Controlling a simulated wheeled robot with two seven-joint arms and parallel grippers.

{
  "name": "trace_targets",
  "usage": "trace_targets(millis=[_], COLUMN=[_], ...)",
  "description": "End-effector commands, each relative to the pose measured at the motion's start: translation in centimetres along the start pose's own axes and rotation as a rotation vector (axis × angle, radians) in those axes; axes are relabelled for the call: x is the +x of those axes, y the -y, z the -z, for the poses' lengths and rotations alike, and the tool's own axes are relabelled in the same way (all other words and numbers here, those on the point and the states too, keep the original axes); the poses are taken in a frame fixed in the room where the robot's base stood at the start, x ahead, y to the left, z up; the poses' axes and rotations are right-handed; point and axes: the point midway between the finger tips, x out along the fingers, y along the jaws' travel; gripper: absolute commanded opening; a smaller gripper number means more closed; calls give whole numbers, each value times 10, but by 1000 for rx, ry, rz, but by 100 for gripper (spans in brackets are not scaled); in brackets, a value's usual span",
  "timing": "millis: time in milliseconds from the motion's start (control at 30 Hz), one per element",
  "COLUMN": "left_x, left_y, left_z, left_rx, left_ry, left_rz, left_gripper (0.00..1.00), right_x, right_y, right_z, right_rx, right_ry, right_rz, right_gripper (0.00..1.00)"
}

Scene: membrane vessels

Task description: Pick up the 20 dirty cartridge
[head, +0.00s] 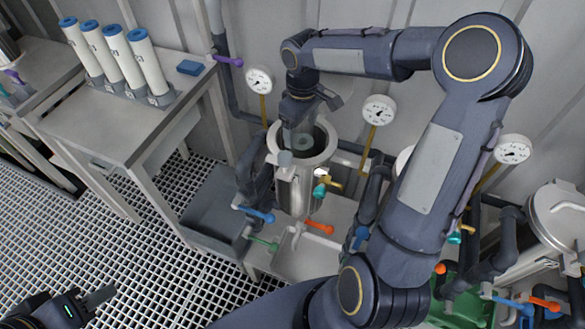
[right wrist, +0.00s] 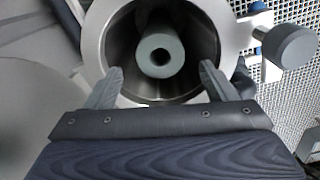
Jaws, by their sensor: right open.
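A grey cartridge (right wrist: 160,52) with a round hole in its end stands inside an open steel vessel (right wrist: 105,40). In the head view the cartridge (head: 303,146) shows only in part within the vessel (head: 322,157), behind my right gripper. My right gripper (right wrist: 161,72) is open and empty. Its two fingers spread at the vessel's mouth, one on each side of the cartridge and apart from it. In the head view the right gripper (head: 306,122) hangs over the vessel. My left gripper (head: 98,299) is low at the left edge, over the grated floor, away from the vessel; its jaw opening is unclear.
Several white cartridges with blue ends (head: 146,62) stand in a rack on the left table (head: 105,125), near a blue block (head: 190,67). Gauges (head: 259,80), pipes and coloured valve handles (head: 258,215) crowd around the vessel. A closed vessel (head: 555,215) stands at the right.

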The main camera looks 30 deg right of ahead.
Motion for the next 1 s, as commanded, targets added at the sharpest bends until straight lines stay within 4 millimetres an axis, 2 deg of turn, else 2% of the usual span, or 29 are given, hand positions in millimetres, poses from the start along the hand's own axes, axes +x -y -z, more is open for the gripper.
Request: trace_targets(millis=[500,800,1000], left_x=[-6,-6,-6], left_y=[-3,-3,-3], left_z=[3,3,3], left_rx=[0,0,0], left_ry=[0,0,0], left_rz=[0,0,0], left_gripper=[36,36,36], right_x=[67,73,73], right_y=[1,1,1], right_z=[-3,-3,-3], right_rx=[-1,1,1], right_ry=[3,0,0], right_rz=[3,1,1], right_gripper=[78,78,53])
